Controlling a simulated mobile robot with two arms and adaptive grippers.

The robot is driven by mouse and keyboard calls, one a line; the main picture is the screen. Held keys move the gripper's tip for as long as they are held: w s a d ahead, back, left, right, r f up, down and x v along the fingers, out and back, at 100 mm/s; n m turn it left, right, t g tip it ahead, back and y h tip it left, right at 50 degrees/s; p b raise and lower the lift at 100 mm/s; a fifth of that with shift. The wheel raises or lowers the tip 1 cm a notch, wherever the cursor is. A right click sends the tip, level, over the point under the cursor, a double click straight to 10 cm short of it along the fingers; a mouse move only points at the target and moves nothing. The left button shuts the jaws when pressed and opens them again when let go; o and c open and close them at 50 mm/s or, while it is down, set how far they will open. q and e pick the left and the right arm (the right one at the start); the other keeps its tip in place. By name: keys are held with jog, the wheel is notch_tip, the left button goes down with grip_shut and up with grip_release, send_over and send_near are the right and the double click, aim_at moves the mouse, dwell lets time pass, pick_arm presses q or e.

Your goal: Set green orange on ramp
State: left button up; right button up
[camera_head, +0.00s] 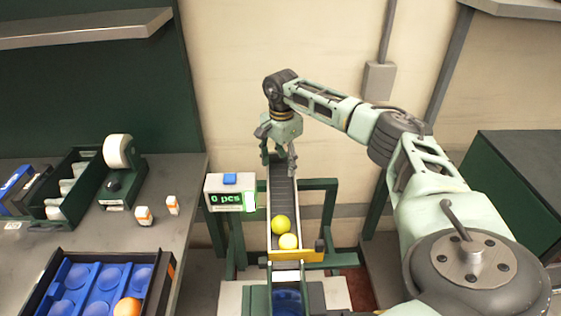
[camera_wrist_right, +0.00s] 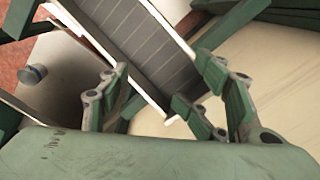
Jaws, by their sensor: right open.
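The ramp (camera_head: 284,190) is a narrow grey chute that slopes down toward me, with a yellow stop at its low end. Two yellow-green oranges rest near that end: one (camera_head: 281,224) higher and one (camera_head: 288,241) just below it. My right gripper (camera_head: 279,163) is over the upper part of the ramp, fingers pointing down, open and empty. In the right wrist view the ramp (camera_wrist_right: 140,40) lies beyond the spread fingers (camera_wrist_right: 165,95), with no orange visible between them. My left gripper is not in view.
A counter display (camera_head: 231,194) reading "0 pcs" stands left of the ramp. A blue tray (camera_head: 100,265) with one orange-coloured fruit (camera_head: 127,309) is at lower left. A tape dispenser (camera_head: 118,165) and two small bottles (camera_head: 144,216) stand on the grey table (camera_head: 190,185).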

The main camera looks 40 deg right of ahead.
jog(key=shift+d+r, duration=0.1)
jog(key=shift+r, duration=0.2)
jog(key=shift+w+r+p, duration=0.1)
jog(key=shift+r+p, duration=0.25)
jog(key=shift+p, duration=0.15)
pick_arm(q)
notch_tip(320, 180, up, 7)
jog(key=p, duration=0.5)
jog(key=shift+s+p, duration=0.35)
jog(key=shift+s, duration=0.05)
pick_arm(e)
notch_tip(320, 180, up, 8)
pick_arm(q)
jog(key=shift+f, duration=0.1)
pick_arm(e)
jog(key=shift+f, duration=0.15)
